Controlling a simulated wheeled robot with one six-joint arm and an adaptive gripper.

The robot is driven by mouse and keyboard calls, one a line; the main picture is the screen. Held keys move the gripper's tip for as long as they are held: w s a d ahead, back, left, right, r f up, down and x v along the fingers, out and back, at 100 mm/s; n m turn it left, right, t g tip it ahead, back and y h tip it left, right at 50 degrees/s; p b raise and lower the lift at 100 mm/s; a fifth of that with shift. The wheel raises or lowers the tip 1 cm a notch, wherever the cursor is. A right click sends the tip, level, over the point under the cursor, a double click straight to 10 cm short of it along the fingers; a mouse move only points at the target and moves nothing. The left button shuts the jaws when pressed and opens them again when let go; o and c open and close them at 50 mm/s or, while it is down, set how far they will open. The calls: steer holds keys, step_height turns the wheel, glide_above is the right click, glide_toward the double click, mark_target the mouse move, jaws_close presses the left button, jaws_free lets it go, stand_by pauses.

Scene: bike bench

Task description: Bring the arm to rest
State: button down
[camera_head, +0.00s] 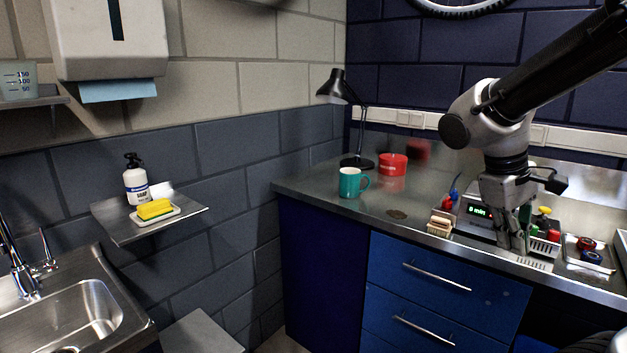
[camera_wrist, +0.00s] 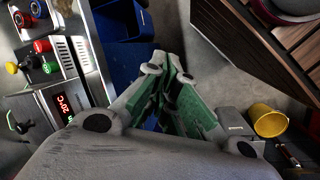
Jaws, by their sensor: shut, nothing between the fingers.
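My gripper (camera_head: 514,238) hangs over the front part of the steel bench, fingers pointing down, in front of the device with the lit display. In the wrist view my gripper (camera_wrist: 172,112) shows its green-padded fingers closed together with nothing between them. Below the fingertips in that view are the blue cabinet front and the floor. My arm reaches in from the upper right of the head view, bent at the elbow.
On the bench (camera_head: 330,188) stand a teal mug (camera_head: 350,183), a red tin (camera_head: 392,164), a black lamp (camera_head: 341,88), a brush (camera_head: 440,224), the display device (camera_head: 478,212) and a tray (camera_head: 588,262). A yellow bucket (camera_wrist: 268,120) stands on the floor. The bench's left part has free room.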

steer(key=s+r+m+t+y, duration=0.3)
steer(key=s+r+m+t, duration=0.1)
steer(key=s, duration=0.3)
steer(key=shift+s+d+t+y, duration=0.25)
steer(key=shift+t+y, duration=0.05)
stand_by(0.5)
